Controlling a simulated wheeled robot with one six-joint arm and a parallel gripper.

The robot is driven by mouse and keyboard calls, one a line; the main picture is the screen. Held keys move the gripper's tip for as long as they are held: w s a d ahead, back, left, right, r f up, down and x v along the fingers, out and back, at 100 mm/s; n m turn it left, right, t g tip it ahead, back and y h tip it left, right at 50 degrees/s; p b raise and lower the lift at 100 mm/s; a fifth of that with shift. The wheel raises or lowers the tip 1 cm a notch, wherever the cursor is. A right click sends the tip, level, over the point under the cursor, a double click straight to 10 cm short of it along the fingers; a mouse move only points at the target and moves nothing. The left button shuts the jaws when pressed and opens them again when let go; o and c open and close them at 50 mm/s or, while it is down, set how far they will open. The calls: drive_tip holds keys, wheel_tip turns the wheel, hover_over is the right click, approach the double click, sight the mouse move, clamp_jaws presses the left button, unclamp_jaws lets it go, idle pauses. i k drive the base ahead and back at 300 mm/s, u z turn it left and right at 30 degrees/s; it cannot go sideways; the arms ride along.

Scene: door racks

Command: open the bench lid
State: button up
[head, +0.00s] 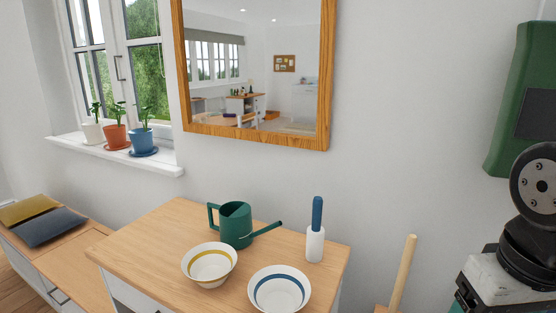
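The bench stands at the far left under the window, low beside the wooden-topped table. Its wooden lid (80,262) lies flat and looks closed. A dark handle (59,297) shows at its front edge. A mustard cushion (30,209) and a dark blue-grey cushion (46,227) lie on the bench's far-left part. The bench's lower front is cut off by the picture's edge. Parts of my arm show at the right edge, far from the bench. My gripper is not in view.
The wooden-topped table (150,245) stands right of the bench, with a green watering can (236,224), two bowls (209,265) (279,291) and a blue-handled brush in a white holder (315,245). Potted plants (115,136) line the windowsill. A wooden stick (403,270) stands right of the table.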

sight(67, 266)
drive_tip(key=k, duration=1)
drive_tip(key=z, duration=1)
drive_tip(key=i, duration=0.8)
drive_tip(key=u, duration=2.8)
drive_tip(key=i, duration=0.85)
drive_tip(key=u, duration=0.3)
